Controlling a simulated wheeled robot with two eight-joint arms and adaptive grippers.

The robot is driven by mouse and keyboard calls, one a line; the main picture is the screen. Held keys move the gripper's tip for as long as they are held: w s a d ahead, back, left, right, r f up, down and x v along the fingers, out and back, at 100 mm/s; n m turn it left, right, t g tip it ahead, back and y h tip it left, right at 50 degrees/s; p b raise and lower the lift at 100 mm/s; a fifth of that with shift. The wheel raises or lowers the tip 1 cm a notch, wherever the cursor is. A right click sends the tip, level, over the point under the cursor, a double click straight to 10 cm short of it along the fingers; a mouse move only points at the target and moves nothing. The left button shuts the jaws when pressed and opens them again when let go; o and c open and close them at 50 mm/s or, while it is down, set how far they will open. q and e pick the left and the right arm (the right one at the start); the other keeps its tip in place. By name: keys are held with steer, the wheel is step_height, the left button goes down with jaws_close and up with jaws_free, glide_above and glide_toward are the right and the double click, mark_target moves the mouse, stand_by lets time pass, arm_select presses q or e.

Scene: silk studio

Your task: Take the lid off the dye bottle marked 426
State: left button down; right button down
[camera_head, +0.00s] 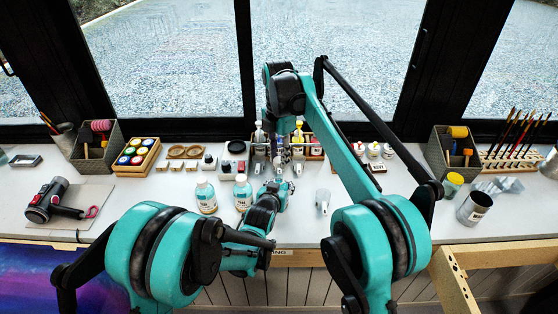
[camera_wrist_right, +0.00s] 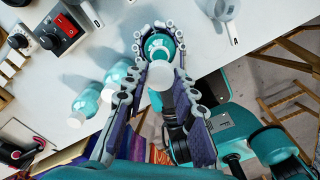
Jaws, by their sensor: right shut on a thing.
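A teal dye bottle (camera_wrist_right: 157,45) stands upright between the curved grey fingers of my left gripper (camera_head: 281,184), which appears shut around its body. The bottle's number cannot be read. My right gripper (camera_head: 286,155) points down from above. In the wrist view, my right gripper (camera_wrist_right: 163,80) has its purple pads shut on a white lid (camera_wrist_right: 160,77). The lid is nearer the camera than the bottle; I cannot tell whether they still touch. In the head view the fingers largely hide the bottle and lid.
Two teal bottles with white lids (camera_head: 206,196) (camera_head: 242,192) stand just left of my left gripper. A white jug (camera_head: 322,201) stands to the right. A bottle rack (camera_head: 314,147) is behind. The table front right of the jug is clear.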

arm_select(q)
steer(key=c, duration=0.6)
jaws_free()
